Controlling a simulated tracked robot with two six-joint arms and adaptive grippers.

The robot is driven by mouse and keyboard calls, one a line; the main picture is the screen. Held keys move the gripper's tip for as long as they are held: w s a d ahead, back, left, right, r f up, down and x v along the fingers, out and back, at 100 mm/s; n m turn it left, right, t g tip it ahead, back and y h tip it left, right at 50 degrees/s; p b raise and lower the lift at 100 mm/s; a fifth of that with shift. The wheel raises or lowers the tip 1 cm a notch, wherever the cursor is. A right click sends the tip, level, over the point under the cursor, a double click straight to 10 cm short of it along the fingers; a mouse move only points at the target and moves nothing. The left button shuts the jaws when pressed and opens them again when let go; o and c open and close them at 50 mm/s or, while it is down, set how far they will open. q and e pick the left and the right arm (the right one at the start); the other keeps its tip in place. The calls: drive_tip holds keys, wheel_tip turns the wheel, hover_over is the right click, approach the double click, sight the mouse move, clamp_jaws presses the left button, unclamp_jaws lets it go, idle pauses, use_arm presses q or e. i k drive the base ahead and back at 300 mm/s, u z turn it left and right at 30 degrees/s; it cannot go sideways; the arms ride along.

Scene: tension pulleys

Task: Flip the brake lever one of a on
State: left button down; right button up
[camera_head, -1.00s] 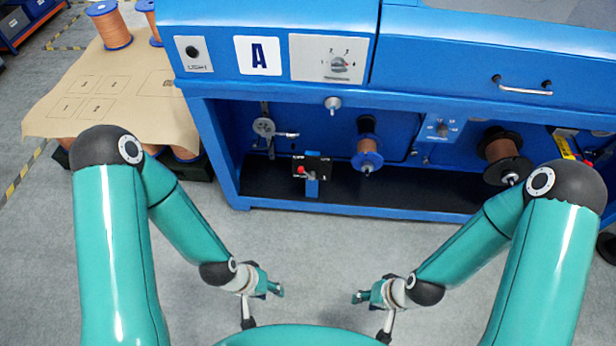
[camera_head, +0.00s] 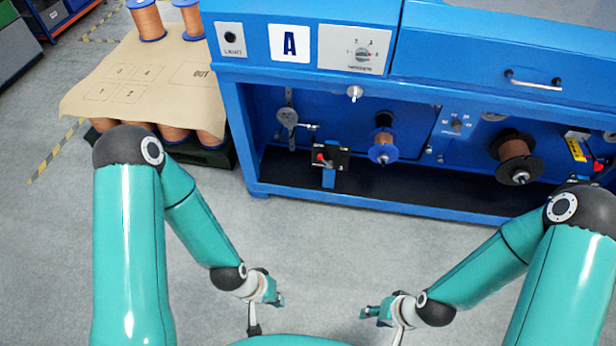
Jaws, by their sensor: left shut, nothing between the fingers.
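The blue machine (camera_head: 240,110) marked with a white letter A plate (camera_head: 291,43) stands ahead. In its open lower bay, a small black box with a red knob (camera_head: 320,157) sits on a blue post. A grey round part with a short lever (camera_head: 288,118) is on the back wall, up and left of it. I cannot tell which of these is the brake lever, or its position. My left gripper (camera_head: 278,300) is shut and empty, low in front of the machine and apart from it. My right gripper (camera_head: 366,312) is also low and apart; its fingers are too small to judge.
Copper wire spools (camera_head: 383,148) and (camera_head: 514,150) hang in the bay. A small dial (camera_head: 456,126) is between them. A cardboard-topped pallet (camera_head: 150,75) with orange spools stands at the left. Grey floor (camera_head: 330,240) between my grippers and the machine is clear.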

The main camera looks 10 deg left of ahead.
sight(329, 164)
drive_tip(key=k, duration=0.95)
drive_tip(key=u, duration=0.45)
drive_tip(key=i, duration=2.25)
drive_tip(key=z, duration=0.45)
